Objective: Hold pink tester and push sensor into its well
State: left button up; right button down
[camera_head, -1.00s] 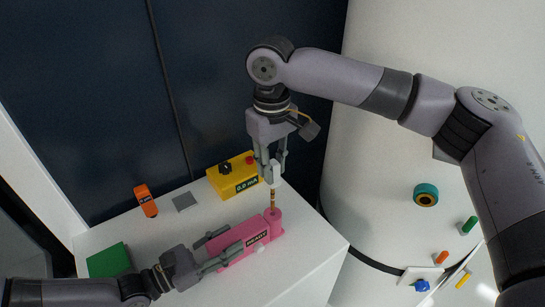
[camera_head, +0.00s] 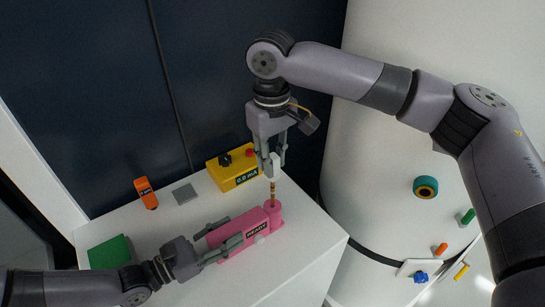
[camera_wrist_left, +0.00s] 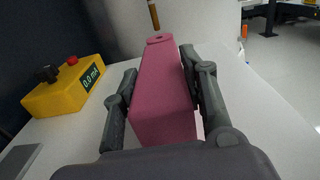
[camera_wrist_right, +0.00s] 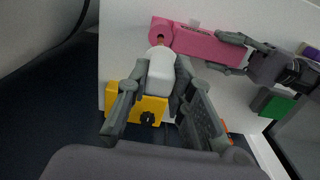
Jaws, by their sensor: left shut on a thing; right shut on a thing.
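The pink tester (camera_head: 240,236) lies on the white table top, with a label that looks like READY. A round well (camera_head: 274,211) is at its right end. My left gripper (camera_head: 222,238) is shut on the tester's body, one finger on each side, as the left wrist view (camera_wrist_left: 163,95) shows. My right gripper (camera_head: 271,163) is shut on the white head of the sensor (camera_head: 274,166) and holds it upright. The sensor's brown rod (camera_head: 272,190) points down over the well. In the left wrist view the rod's tip (camera_wrist_left: 154,22) looks slightly above the well's opening.
A yellow meter box (camera_head: 233,170) reading 0.0 mA stands behind the tester. An orange object (camera_head: 146,192), a grey square (camera_head: 184,194) and a green block (camera_head: 108,252) lie at the left. A white cylindrical tank (camera_head: 380,190) stands to the right of the table.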

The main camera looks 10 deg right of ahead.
jog(key=shift+f, duration=0.1)
dwell(0.3)
jog(key=shift+f, duration=3.75)
jog(key=c, duration=1.3)
grip_release()
jog(key=shift+c, duration=0.2)
jog(key=shift+r, duration=4.55)
pick_arm(q)
jog(key=o, duration=1.4)
